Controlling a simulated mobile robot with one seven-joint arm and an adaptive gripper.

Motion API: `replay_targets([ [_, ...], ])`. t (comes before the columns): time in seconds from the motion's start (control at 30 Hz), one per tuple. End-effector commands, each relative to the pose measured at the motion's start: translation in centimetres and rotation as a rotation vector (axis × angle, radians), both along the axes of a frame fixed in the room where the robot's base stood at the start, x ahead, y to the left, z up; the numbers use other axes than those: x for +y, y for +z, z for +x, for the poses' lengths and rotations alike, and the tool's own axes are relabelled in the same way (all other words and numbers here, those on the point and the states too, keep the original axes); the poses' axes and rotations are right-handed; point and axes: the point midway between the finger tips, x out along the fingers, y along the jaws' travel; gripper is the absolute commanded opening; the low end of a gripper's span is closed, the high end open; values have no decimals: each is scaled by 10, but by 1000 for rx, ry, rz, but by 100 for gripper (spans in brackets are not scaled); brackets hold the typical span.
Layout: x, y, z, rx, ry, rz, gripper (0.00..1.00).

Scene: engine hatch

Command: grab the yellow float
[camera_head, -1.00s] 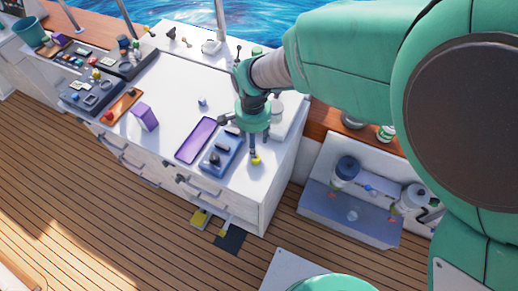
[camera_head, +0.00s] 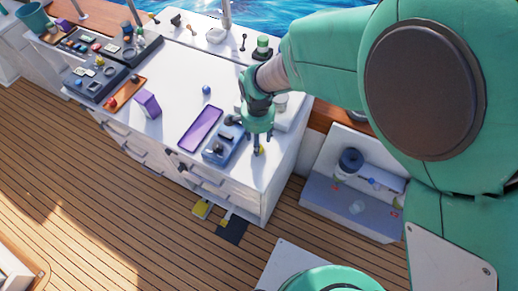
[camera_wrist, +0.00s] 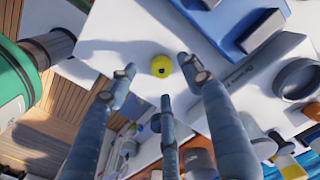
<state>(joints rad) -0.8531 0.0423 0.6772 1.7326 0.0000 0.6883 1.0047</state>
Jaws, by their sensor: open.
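The yellow float (camera_wrist: 161,66) is a small yellow ball with a dark hole, resting on the white counter top. In the wrist view it lies just past my open fingertips, roughly midway between them. In the head view the float (camera_head: 261,150) shows only partly beside my fingers near the counter's right front corner. My gripper (camera_wrist: 157,82) is open with its fingers spread, and nothing is held. In the head view my gripper (camera_head: 262,146) points down over that corner.
A blue tray (camera_head: 222,146) with dark parts stands just left of my gripper. A purple tray (camera_head: 200,128) and a blue ball (camera_head: 206,90) lie further left. The counter's front edge is close. A lower box (camera_head: 350,212) with bottles stands to the right.

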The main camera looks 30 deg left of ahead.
Motion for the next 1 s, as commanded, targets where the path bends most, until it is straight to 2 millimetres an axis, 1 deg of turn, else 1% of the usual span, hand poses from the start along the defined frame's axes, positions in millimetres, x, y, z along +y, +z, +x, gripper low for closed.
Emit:
replay_targets([
  [0.2, -2, -27, 2, 2, 0, -3, 50],
  [0.4, -1, -44, 2, 1, 0, -2, 50],
  [1.0, -1, -46, 2, 1, 0, -1, 50],
])
